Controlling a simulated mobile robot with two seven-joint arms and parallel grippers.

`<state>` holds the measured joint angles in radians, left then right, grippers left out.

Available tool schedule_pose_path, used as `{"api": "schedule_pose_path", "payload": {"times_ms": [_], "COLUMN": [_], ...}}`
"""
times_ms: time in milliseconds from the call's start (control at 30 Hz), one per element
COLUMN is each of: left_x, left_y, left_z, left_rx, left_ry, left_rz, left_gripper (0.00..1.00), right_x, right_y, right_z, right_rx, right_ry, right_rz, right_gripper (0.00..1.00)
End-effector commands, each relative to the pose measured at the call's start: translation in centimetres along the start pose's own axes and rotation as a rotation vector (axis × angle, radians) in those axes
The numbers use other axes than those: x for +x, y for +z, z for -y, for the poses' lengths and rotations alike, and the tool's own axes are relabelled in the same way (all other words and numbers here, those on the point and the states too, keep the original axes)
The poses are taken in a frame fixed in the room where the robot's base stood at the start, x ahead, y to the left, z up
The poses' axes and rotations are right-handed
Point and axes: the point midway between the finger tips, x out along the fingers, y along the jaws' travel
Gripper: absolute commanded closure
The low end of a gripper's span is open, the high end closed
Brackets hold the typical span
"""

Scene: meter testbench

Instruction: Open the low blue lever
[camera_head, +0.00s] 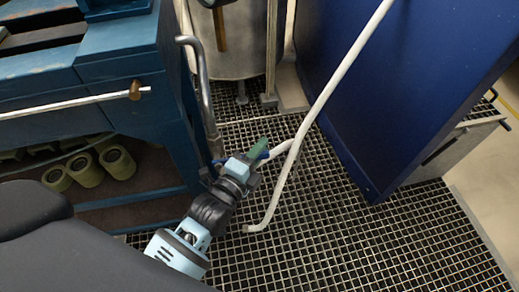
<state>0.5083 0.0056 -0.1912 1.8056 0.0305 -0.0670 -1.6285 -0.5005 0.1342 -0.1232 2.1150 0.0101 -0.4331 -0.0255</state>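My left arm comes up from the bottom of the view, and its gripper (257,155) is low over the floor grating. A green part shows at the gripper's tip. The finger gap is too small to make out. My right gripper is not in view.
A blue panel (415,75) stands at the right. The grating (360,245) is clear at lower right.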

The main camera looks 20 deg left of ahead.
Motion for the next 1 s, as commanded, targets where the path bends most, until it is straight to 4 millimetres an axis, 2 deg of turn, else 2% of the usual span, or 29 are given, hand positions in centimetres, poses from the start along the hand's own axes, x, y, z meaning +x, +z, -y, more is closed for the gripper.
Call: {"api": "schedule_pose_path", "payload": {"times_ms": [33, 100, 133, 467, 733, 1000], "left_x": [0.0, 0.0, 0.0, 0.0, -0.1, -0.4], "left_y": [0.0, 0.0, 0.0, 0.0, 0.1, 0.5], "left_z": [0.0, 0.0, 0.0, -0.1, -0.9, -3.1], "left_rx": [-0.001, -0.001, -0.001, 0.011, 0.101, 0.267], "left_ry": [0.000, 0.000, 0.000, 0.013, 0.100, 0.266], "left_rz": [0.000, 0.000, 0.000, 0.000, -0.001, -0.001], "left_gripper": [0.90, 0.99, 1.00, 1.00, 1.00, 1.00], "right_x": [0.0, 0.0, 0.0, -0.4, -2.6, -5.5], "right_y": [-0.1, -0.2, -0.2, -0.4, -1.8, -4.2], "right_z": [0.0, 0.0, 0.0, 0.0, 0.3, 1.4], "right_rx": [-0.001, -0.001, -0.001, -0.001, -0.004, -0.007], "right_ry": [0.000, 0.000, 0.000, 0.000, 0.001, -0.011], "right_rz": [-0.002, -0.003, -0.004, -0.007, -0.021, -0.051], "right_gripper": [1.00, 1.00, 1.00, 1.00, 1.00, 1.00]}}
